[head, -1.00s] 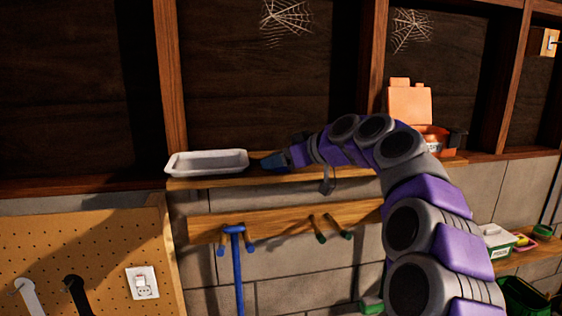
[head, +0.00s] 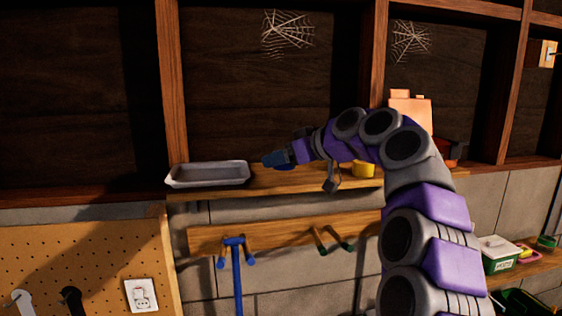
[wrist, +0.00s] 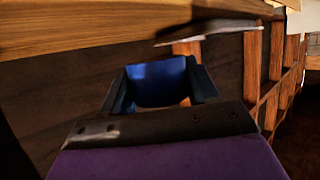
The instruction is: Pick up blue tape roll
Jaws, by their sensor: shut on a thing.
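The blue tape roll (wrist: 157,83) is between the two fingers of my gripper (wrist: 160,92) in the wrist view, and the fingers are shut on it. In the head view my gripper (head: 276,159) is just above the wooden shelf (head: 305,181), right of the grey-white tray (head: 208,174). Only a little of the blue roll shows there, and my gripper hides most of it. I cannot tell from the head view how far it is from the shelf.
A yellow roll (head: 363,169) sits on the shelf behind my arm. An orange container (head: 410,112) stands further right, partly hidden. A blue-handled tool (head: 237,270) hangs from the peg rail below. A pegboard (head: 75,255) is at lower left.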

